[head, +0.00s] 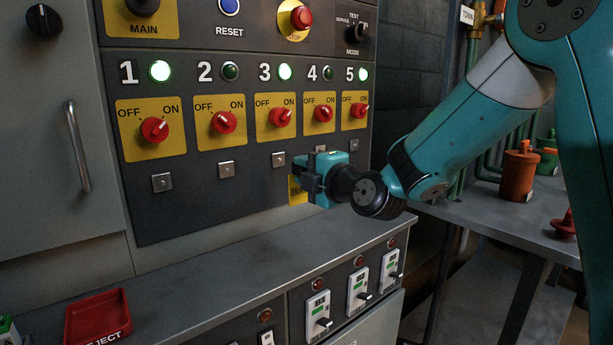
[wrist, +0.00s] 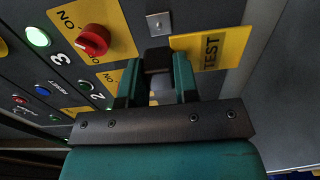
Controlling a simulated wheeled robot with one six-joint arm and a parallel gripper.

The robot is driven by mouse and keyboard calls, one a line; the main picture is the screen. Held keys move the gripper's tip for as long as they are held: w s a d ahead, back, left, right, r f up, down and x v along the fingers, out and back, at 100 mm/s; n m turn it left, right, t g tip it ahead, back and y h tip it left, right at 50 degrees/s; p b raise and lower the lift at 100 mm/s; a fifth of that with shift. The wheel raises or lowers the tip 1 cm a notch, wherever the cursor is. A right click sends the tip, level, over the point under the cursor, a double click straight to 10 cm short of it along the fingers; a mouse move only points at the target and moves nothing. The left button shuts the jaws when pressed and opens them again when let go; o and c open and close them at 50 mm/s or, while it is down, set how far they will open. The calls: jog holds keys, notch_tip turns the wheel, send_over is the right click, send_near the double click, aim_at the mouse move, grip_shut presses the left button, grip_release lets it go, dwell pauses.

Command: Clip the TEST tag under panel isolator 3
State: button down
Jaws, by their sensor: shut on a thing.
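The yellow TEST tag (head: 296,192) is held in my gripper (head: 309,180), in front of the panel and below the isolator row. In the wrist view the tag (wrist: 212,48) sticks out to the right of the fingertips (wrist: 160,72), with TEST readable. Isolator 3 (head: 281,117) has a red knob on a yellow plate and a lit green lamp; its knob also shows in the wrist view (wrist: 92,41). The small metal clip under isolator 3 (head: 278,160) is bare, left of and above the gripper; the clip just above the fingers (wrist: 158,20) appears to be the same one.
Bare clips sit under isolator 1 (head: 162,182) and isolator 2 (head: 226,169). The clip under isolator 4 (head: 321,149) is partly behind my gripper. A grey ledge (head: 220,275) juts out below the panel, with a red REJECT tray (head: 96,315) at its left.

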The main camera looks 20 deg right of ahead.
aim_at(279, 160)
jog(key=shift+w, duration=0.1)
jog(key=shift+p+x, duration=2.7)
jog(key=shift+x, duration=0.1)
jog(key=shift+f+b, duration=0.1)
jog(key=shift+b, duration=1.85)
jog(key=shift+w+a, duration=0.1)
jog(key=shift+w, duration=0.3)
jog(key=c, duration=0.8)
grip_release()
jog(key=b+v, duration=0.6)
jog(key=v, duration=1.1)
jog(key=shift+s, duration=0.2)
